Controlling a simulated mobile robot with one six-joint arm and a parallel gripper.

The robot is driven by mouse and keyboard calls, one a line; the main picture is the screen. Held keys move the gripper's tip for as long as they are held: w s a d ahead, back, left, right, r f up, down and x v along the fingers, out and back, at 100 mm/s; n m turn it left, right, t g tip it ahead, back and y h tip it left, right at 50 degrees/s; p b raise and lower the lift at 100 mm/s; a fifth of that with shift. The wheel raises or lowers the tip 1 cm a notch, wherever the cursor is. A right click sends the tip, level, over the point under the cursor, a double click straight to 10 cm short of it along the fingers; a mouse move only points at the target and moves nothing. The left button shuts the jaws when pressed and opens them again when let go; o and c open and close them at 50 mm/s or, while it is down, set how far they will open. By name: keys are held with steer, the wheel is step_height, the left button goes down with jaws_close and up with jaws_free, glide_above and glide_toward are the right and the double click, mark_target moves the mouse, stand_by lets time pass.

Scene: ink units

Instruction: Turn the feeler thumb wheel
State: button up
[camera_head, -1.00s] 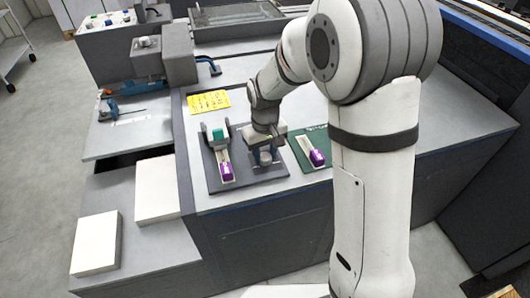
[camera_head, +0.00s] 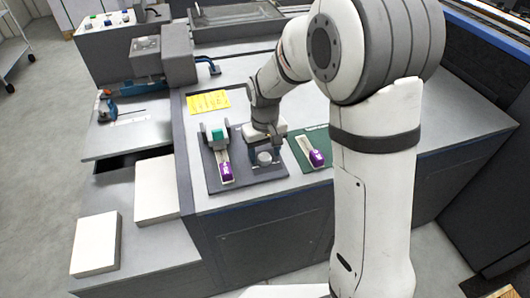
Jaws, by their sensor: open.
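My gripper (camera_head: 266,144) points down over the dark plate (camera_head: 215,184) on the machine's top and is open. Just below and in front of it in the picture is a small round grey knob (camera_head: 264,157) on a dark block, probably the thumb wheel. The fingers are small and dark here, and I cannot tell whether they touch the knob. No marking on the knob can be read.
A yellow label (camera_head: 208,102) lies behind.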

mark_target(265, 156)
step_height(265, 156, up, 7)
steer(key=shift+r, duration=0.15)
steer(key=shift+d, duration=0.1)
stand_by(1.2)
